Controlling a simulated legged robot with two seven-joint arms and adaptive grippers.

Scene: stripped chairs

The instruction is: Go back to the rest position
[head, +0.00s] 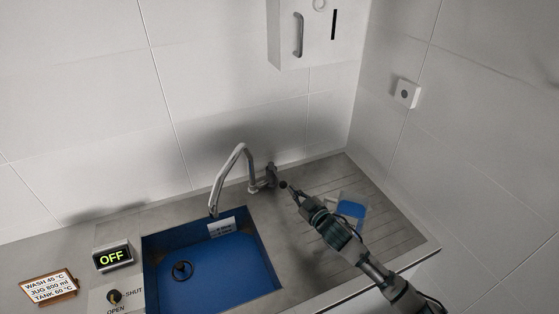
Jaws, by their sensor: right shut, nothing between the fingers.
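My right arm comes in from the lower right, over the ribbed drainboard. My right gripper (297,193) is shut and empty, at the far end of that arm. Its tip is close to the dark knob of the tap lever (284,185); I cannot tell if they touch. The curved metal tap (232,170) stands behind the blue sink (245,275), its spout over the basin. My left gripper is not in view.
A blue and grey item (350,210) lies on the drainboard (390,225), partly behind my arm. An OFF display (112,257), a SHUT/OPEN knob (114,296) and a sign (48,287) stand left of the sink. A cabinet (318,40) hangs above.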

